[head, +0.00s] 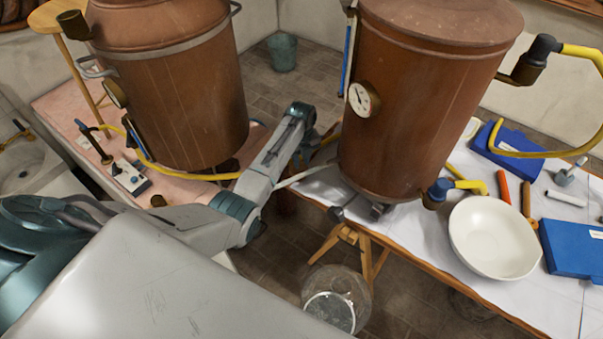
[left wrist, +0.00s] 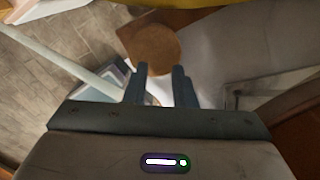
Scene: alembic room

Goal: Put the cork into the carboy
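The cork (left wrist: 150,45), a round brown piece, shows in the left wrist view just beyond the fingertips of my left gripper (left wrist: 161,72). The fingers are apart with a gap between them, and the cork's near edge is close to their tips; contact cannot be told. In the head view my left arm reaches to the gap beside the right copper vessel, and the cork is not clearly seen there. A clear round glass vessel, which looks like the carboy (head: 355,289), stands low at the bottom centre, with a pale ring showing in it. My right gripper is not in view.
Two large copper vessels, left (head: 185,95) and right (head: 425,90), flank my left arm. The right table (head: 425,255) holds a white bowl (head: 493,238), blue boxes (head: 575,250) and yellow hoses. A wooden stand (head: 349,236) is behind the glass vessel.

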